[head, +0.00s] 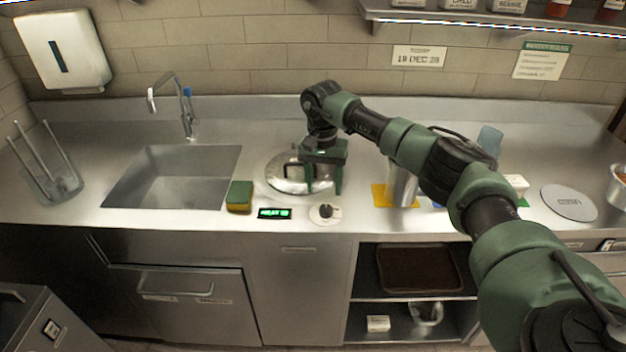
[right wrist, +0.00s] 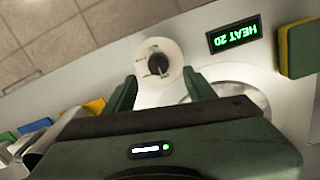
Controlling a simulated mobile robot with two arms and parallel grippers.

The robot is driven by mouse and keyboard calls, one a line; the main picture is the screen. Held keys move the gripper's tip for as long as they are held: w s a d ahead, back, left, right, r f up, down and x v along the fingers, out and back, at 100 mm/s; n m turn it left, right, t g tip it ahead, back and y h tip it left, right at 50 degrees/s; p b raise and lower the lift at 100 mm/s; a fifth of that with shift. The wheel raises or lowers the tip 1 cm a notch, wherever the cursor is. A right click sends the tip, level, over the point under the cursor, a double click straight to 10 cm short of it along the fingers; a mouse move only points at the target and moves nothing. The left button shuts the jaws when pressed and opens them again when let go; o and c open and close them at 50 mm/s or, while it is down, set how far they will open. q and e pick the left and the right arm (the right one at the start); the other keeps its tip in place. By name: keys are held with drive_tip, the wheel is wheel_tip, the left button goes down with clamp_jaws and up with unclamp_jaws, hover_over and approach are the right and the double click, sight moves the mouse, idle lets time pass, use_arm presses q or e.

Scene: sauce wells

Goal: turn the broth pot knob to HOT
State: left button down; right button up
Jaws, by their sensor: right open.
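The broth pot knob (head: 325,211) is a black knob on a pale round dial on the front of the counter; it also shows in the right wrist view (right wrist: 158,65). A display (head: 274,213) left of it glows green; in the right wrist view the display (right wrist: 234,34) reads HEAT 20. The broth pot's round metal lid (head: 283,181) sits behind the knob, partly hidden by my right gripper. My right gripper (head: 323,190) is open above the lid's right side, apart from the knob. In the right wrist view the knob lies beyond the fingers. My left gripper is not in view.
A green and yellow sponge (head: 239,196) stands left of the display, beside the sink (head: 177,178). A metal container (head: 402,184) stands on a yellow mat (head: 380,194) to the right, near my right arm. A round plate (head: 568,203) lies farther right.

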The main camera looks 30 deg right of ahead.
sight(326, 207)
drive_tip(key=shift+d+r, duration=0.1)
drive_tip(key=shift+d, duration=0.2)
wheel_tip(326, 207, down, 7)
drive_tip(key=shift+s+f+p, duration=0.1)
drive_tip(key=shift+f+p, duration=0.1)
drive_tip(key=shift+p, duration=0.9)
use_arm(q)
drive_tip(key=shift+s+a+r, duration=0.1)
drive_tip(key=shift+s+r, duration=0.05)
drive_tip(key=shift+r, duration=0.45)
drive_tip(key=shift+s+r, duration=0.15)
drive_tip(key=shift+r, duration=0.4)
use_arm(e)
clamp_jaws()
